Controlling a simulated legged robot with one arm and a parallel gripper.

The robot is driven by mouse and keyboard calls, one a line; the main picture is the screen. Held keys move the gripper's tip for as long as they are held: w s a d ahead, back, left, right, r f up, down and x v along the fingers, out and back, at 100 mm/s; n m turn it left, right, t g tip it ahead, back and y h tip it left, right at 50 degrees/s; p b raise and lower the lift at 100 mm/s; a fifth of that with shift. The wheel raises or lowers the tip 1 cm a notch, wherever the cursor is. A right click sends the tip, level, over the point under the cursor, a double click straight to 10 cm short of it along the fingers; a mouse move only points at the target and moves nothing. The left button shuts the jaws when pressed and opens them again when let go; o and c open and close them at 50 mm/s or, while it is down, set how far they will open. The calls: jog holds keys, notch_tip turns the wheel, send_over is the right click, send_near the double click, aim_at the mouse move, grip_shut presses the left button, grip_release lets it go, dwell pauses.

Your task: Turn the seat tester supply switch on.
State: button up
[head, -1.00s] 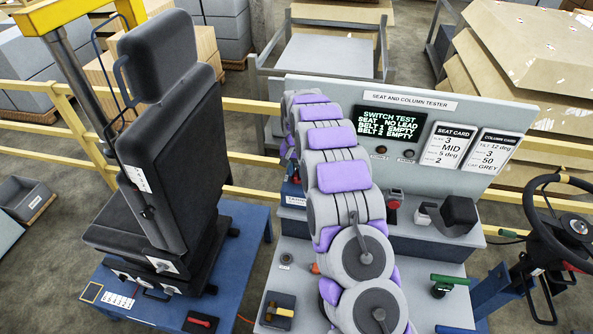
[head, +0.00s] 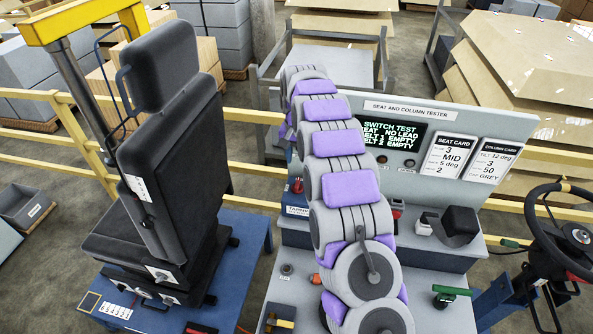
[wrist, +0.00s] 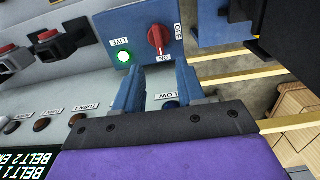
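In the wrist view a red rotary switch (wrist: 157,40) sits on a blue panel (wrist: 137,22), with an OFF label (wrist: 178,32) to its right and an ON label (wrist: 165,76) below it. In the head view my arm hides the gripper, and the tester (head: 440,108) stands behind the arm.
A black seat (head: 165,130) stands on a blue table (head: 245,230) at the left. A steering wheel (head: 550,215) is at the right. Red push buttons (wrist: 47,36) and several small lamps (wrist: 78,120) lie left of my gripper. Yellow rails (head: 250,116) run behind.

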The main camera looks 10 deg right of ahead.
notch_tip(320, 180, up, 7)
jog(key=shift+f, duration=0.15)
dwell(0.6)
